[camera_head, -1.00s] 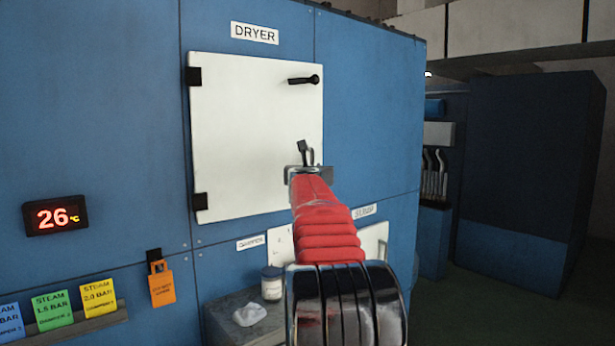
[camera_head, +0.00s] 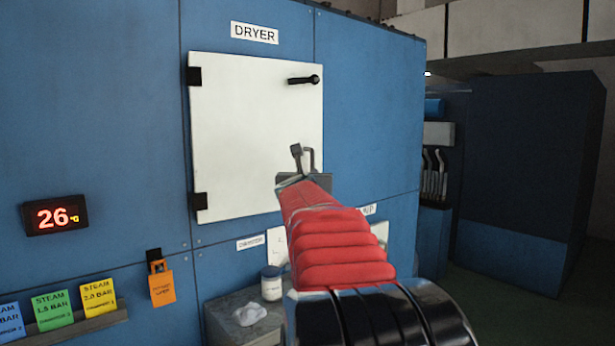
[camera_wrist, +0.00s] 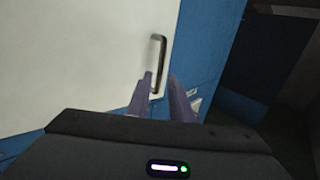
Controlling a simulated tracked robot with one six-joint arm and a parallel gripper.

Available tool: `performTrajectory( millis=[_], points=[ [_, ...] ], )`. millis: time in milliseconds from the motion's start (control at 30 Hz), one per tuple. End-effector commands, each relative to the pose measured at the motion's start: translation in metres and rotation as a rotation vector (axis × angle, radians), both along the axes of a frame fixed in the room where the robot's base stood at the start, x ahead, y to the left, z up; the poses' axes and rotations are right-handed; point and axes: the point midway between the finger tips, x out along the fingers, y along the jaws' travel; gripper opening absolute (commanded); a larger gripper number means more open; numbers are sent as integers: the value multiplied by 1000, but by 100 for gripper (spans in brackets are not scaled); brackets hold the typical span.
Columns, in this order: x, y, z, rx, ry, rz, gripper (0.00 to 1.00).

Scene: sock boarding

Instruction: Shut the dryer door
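The white dryer door (camera_head: 250,130) is hinged at its left and lies flush or nearly flush with the blue dryer front; I cannot tell whether a small gap is left. A black lever latch (camera_head: 304,80) sits at its upper right, pointing sideways. A dark pull handle (camera_wrist: 161,50) shows on the door in the wrist view. My gripper (camera_wrist: 160,78) is open in front of the door's lower right part, its fingertips close to the handle's lower end. In the head view my gripper (camera_head: 302,158) overlaps the handle; contact is unclear.
Below the door, a grey ledge (camera_head: 222,318) carries a jar (camera_head: 271,284) and a crumpled white cloth (camera_head: 250,314). An orange tag (camera_head: 161,287) and coloured steam cards (camera_head: 99,297) hang at the lower left. A dark cabinet (camera_head: 525,170) stands at the right.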

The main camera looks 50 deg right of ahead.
Motion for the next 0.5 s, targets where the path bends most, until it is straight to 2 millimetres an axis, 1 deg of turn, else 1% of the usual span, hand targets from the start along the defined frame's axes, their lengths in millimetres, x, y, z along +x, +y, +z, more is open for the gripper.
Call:
performTrajectory(
  millis=[100, 367, 500],
  points=[
    [-3, 4, 1, 0, -1, 0, 20],
    [-2, 5, 0, 0, -1, 2, 20],
    [-2, 8, 0, 11, -12, 2, 11]
  ],
)
